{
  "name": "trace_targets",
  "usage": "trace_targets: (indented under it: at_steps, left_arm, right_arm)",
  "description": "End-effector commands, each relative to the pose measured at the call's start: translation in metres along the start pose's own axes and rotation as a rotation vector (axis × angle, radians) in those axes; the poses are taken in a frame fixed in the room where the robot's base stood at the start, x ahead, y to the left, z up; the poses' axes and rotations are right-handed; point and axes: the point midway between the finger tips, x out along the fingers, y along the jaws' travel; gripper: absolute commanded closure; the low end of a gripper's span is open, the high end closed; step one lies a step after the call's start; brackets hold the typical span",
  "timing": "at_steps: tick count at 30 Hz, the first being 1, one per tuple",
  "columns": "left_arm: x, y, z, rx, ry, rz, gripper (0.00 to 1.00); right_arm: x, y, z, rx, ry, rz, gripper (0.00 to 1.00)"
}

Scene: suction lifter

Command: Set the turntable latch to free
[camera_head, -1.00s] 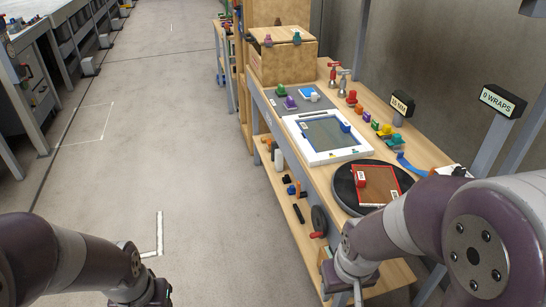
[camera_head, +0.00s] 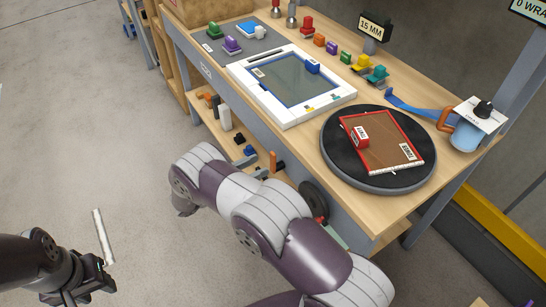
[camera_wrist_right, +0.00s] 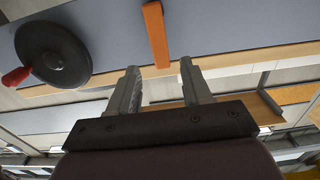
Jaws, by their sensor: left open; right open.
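The turntable (camera_head: 338,168) is a black disc at the bench's right end, with a red-framed brown panel (camera_head: 385,142) on it. An orange bar (camera_head: 273,161), perhaps the latch lever, stands upright at the bench front; it also shows in the right wrist view (camera_wrist_right: 155,35). No label for its setting can be read. My right gripper (camera_wrist_right: 158,68) is open and empty, its fingers pointing toward the orange bar, apart from it. In the head view my right arm mostly hides it. My left gripper (camera_head: 92,284) is open and empty over the floor.
A black handwheel (camera_head: 312,200) with a red handle is on the bench front, right of the orange bar. A white-framed screen (camera_head: 290,85), coloured blocks and a blue suction lifter (camera_head: 466,135) are on the bench. The floor at left is clear.

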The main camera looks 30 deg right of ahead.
Motion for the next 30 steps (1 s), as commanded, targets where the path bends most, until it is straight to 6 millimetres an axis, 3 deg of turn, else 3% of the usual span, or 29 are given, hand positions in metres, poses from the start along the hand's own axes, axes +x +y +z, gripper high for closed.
trace_targets:
  at_steps: [3, 9, 19, 21, 24, 30]
  left_arm:
    - [-0.006, 0.0, -0.001, 0.0, 0.0, 0.0, 0.57]
    - [-0.009, 0.0, -0.001, 0.0, 0.0, 0.0, 0.57]
    - [-0.009, 0.0, -0.001, 0.0, 0.0, 0.0, 0.57]
    - [-0.009, 0.0, -0.001, 0.0, 0.0, 0.0, 0.57]
    - [-0.009, 0.0, -0.001, 0.0, 0.0, 0.0, 0.57]
    - [-0.008, 0.0, -0.001, 0.0, 0.0, 0.0, 0.57]
  right_arm:
    - [0.03, 0.0, -0.002, 0.0, 0.0, 0.003, 0.51]
    - [0.06, -0.001, -0.001, 0.003, -0.001, -0.001, 0.51]
    - [0.065, -0.001, 0.0, 0.003, -0.001, -0.003, 0.51]
    - [0.065, -0.001, 0.0, 0.003, -0.001, -0.003, 0.74]
    - [0.065, -0.001, 0.0, 0.003, -0.001, -0.003, 1.0]
    - [0.065, -0.001, 0.0, 0.008, -0.001, -0.003, 1.0]
